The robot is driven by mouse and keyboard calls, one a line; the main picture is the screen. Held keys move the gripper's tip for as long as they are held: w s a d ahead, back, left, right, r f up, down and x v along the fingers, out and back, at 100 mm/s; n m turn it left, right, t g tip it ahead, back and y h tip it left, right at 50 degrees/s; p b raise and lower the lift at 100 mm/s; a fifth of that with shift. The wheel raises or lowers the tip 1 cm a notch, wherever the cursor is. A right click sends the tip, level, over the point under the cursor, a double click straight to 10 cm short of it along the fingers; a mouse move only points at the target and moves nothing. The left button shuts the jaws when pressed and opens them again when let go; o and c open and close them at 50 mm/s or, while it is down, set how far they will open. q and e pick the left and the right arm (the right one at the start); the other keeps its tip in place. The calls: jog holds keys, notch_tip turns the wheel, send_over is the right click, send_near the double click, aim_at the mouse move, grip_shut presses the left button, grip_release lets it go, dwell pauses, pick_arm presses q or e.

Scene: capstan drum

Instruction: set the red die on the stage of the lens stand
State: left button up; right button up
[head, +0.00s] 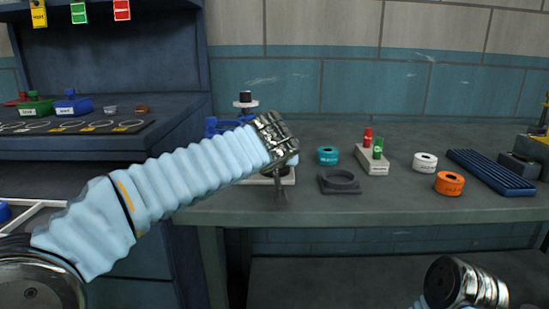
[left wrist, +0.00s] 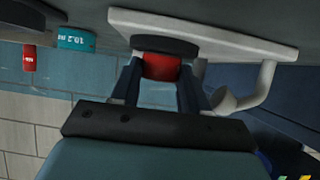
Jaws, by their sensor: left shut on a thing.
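The lens stand shows behind my left gripper in the head view, with its white base (head: 258,180) partly covered. In the left wrist view its white base plate (left wrist: 220,38) carries a round black stage (left wrist: 165,46). My left gripper (head: 281,192) is shut on the red die (left wrist: 162,67), which sits between both fingertips (left wrist: 160,72). The die is right at the black stage in that view; I cannot tell whether it touches. In the head view the die is hidden. The metal wrist of my right arm (head: 465,284) is at the lower right; its fingers are not seen.
To the right on the bench are a teal ring (head: 327,155), a dark square holder (head: 339,182), a block with red and green pegs (head: 372,160), white (head: 425,161) and orange (head: 449,184) rings, and a blue ribbed tray (head: 490,172). The front bench strip is clear.

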pick_arm(q)
jog(key=o, duration=1.3)
jog(key=shift+c, duration=0.2)
jog(key=shift+s+r, duration=0.1)
jog(key=b+v, duration=0.1)
jog(key=v, duration=1.1)
